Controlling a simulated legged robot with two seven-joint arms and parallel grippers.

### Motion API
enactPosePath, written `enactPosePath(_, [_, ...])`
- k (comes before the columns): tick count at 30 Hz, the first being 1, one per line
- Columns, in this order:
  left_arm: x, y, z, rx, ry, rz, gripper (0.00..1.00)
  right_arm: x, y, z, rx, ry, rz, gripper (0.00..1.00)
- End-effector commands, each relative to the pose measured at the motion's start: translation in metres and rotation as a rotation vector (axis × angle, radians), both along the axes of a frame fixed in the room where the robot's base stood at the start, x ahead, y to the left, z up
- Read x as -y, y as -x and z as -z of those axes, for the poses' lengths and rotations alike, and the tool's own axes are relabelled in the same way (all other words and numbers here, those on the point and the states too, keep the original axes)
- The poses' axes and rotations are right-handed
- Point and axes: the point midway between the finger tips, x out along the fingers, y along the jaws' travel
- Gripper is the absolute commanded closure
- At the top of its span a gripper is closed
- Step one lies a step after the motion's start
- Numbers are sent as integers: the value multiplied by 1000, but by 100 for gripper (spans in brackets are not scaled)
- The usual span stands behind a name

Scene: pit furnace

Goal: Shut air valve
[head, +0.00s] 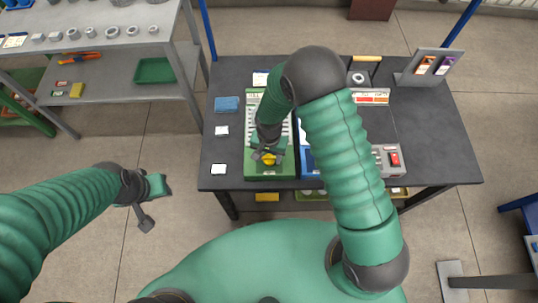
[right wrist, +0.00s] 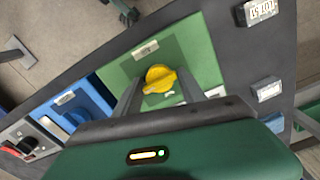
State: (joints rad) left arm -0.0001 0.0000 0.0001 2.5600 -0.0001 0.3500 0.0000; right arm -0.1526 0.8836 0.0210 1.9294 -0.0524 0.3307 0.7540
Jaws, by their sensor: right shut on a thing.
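The air valve is a yellow round knob (head: 268,159) on the front part of a green panel (head: 270,172) on the dark table. In the right wrist view the yellow knob (right wrist: 160,78) shows between the fingers, with a raised bar across its face. A small label plate (right wrist: 145,50) sits beside it on the green panel. My right gripper (head: 268,153) reaches down from above and is shut on the knob. The fingers hide part of it. My left gripper (head: 155,202) hangs over the floor left of the table, its fingers apart and empty.
A blue panel (right wrist: 75,108) and a grey box with a red switch (head: 394,160) stand right of the green panel in the head view. A blue block (head: 227,104) lies to its left. A shelf (head: 110,72) with rings stands at the far left.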

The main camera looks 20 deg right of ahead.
Motion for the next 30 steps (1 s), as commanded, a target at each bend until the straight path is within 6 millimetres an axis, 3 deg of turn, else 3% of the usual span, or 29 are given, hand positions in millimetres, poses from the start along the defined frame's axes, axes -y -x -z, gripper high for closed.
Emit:
enactPosePath(11, [0, 0, -4, 0, 0, 0, 64, -1, -3, -2, 6, -1, -136, 93])
enactPosePath(30, [0, 0, -16, 0, 0, 0, 64, -3, -4, -3, 8, -1, -719, 93])
